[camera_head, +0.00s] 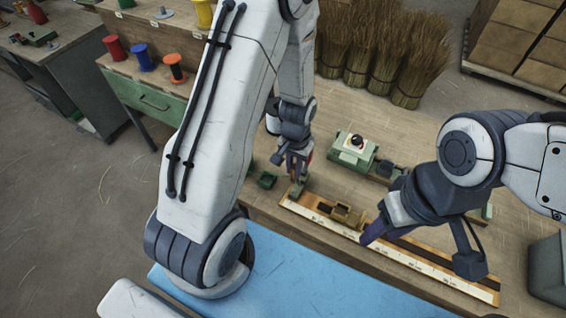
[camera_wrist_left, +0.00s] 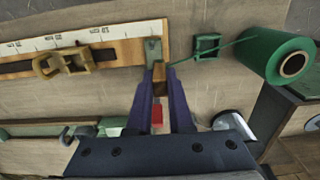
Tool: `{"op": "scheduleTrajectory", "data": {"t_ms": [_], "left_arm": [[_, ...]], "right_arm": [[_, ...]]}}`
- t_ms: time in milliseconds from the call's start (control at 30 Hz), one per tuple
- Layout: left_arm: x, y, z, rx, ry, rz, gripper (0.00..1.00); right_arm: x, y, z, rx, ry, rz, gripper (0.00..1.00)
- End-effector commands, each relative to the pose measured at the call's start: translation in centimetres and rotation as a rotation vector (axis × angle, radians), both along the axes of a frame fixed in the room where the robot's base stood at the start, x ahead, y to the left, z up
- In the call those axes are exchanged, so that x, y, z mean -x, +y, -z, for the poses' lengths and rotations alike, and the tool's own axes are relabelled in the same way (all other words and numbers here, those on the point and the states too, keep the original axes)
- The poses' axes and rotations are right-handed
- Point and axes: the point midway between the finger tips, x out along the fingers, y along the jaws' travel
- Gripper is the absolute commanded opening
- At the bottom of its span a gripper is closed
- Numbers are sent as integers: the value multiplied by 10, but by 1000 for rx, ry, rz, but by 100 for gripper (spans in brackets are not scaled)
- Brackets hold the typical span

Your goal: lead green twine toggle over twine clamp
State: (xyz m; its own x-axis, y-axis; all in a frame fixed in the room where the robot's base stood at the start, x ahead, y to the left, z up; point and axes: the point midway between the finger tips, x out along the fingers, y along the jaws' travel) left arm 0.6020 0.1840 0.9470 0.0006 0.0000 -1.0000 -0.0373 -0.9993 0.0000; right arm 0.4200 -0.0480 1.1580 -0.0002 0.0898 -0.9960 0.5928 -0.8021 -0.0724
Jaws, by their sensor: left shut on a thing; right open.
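In the left wrist view a green twine spool (camera_wrist_left: 270,54) lies at the upper right. Its twine runs through a square green guide (camera_wrist_left: 207,46) to my left gripper (camera_wrist_left: 160,76). That gripper is shut on a small brown block, seemingly the twine toggle (camera_wrist_left: 160,86), at the end of a ruled board (camera_wrist_left: 115,52). A brass-coloured fitting (camera_wrist_left: 66,62), perhaps the twine clamp, sits on the board to the left, apart from the toggle. In the head view my left gripper (camera_head: 297,178) is at the board's far-left end. My right gripper (camera_head: 422,247) is open above the board's right half.
A green box with a black knob (camera_head: 354,148) stands behind the board. Broom bundles (camera_head: 375,50) stand at the back. Coloured spools (camera_head: 145,56) are on a side bench at left. A blue mat (camera_head: 310,275) lies in front. A grey bin (camera_head: 548,270) is at right.

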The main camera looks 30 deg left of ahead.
Motion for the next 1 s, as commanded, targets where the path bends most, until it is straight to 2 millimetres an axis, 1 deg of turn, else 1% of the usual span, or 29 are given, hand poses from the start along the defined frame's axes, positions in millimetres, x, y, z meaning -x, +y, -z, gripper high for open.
{"op": "scheduleTrajectory", "data": {"t_ms": [33,200,500,700,1000], "left_arm": [[1,-9,0,0,0,6,0],[2,-36,0,0,0,5,0],[3,-80,-1,0,0,2,0],[4,-96,0,0,-1,-1,0],[4,-101,0,0,0,-3,0]], "right_arm": [[0,0,1,0,0,0,50],[0,0,-1,0,0,0,50],[0,0,-3,0,0,0,50],[0,0,-4,0,0,0,50],[0,0,-4,0,0,0,50]]}}
